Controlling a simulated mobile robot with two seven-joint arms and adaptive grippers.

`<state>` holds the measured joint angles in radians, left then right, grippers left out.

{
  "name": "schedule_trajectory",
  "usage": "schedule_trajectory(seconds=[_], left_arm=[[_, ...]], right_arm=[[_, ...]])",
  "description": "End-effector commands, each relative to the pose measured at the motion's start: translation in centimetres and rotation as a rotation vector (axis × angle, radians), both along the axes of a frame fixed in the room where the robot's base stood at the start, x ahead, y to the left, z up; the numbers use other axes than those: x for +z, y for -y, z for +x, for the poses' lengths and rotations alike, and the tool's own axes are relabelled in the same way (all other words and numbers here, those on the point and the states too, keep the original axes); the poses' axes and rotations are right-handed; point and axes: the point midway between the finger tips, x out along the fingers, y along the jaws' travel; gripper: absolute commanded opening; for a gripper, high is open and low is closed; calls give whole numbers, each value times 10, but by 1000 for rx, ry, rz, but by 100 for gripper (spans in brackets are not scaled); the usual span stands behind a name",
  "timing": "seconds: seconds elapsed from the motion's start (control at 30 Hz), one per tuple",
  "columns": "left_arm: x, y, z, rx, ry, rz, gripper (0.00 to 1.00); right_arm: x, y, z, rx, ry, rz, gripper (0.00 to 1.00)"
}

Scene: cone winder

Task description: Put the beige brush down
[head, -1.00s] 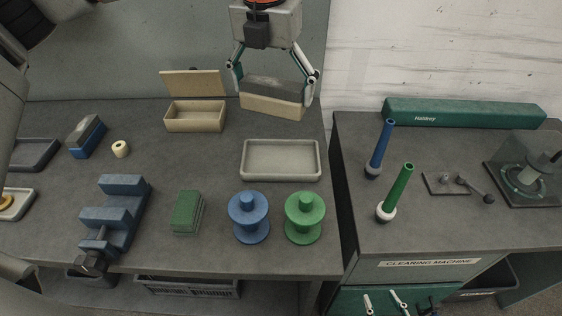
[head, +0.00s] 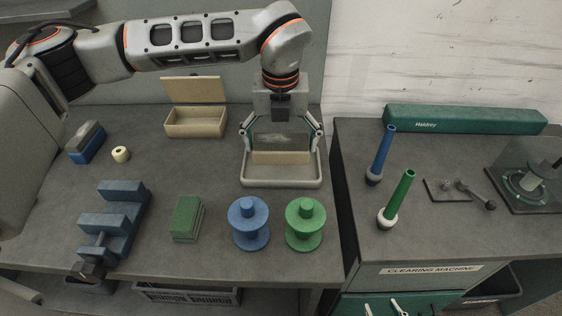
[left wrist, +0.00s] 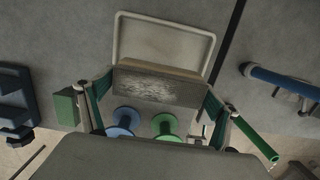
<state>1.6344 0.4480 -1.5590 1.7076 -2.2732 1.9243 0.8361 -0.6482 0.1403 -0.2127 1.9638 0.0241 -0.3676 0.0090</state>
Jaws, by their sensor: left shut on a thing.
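The beige brush (head: 282,157) is a block with a beige back and grey bristles. My left gripper (head: 282,133) is shut on it, with one finger at each end. The brush is over the beige tray (head: 281,184) in the head view, and hides part of the tray's inside. In the left wrist view the brush (left wrist: 160,85) overlaps the near edge of the tray (left wrist: 165,18). I cannot tell whether the brush touches the tray floor. My right gripper (head: 382,306) shows only its pale fingertips at the bottom edge, apart with nothing visible between them.
A blue spool (head: 249,222) and a green spool (head: 305,222) stand in front of the tray. An open beige box (head: 196,123) is behind left.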

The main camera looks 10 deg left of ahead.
Motion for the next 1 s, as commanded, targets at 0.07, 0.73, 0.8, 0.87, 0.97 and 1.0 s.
schedule_trajectory(seconds=[0.07,0.73,0.8,0.87,0.97,1.0], left_arm=[[-11,0,0,-1,0,-1,66],[-61,0,1,-2,3,-1,66],[-61,0,0,-2,3,-1,66],[-62,0,0,-2,3,-1,66],[-65,0,0,-2,2,-1,66],[-64,0,0,-1,2,0,100]], right_arm=[[1,0,0,0,1,0,40],[-1,0,-1,-1,-3,0,40],[-2,0,-1,0,-3,0,40],[-2,0,-1,0,-4,0,40],[-4,0,-2,0,-5,0,40],[-4,0,-2,0,-5,0,40]])
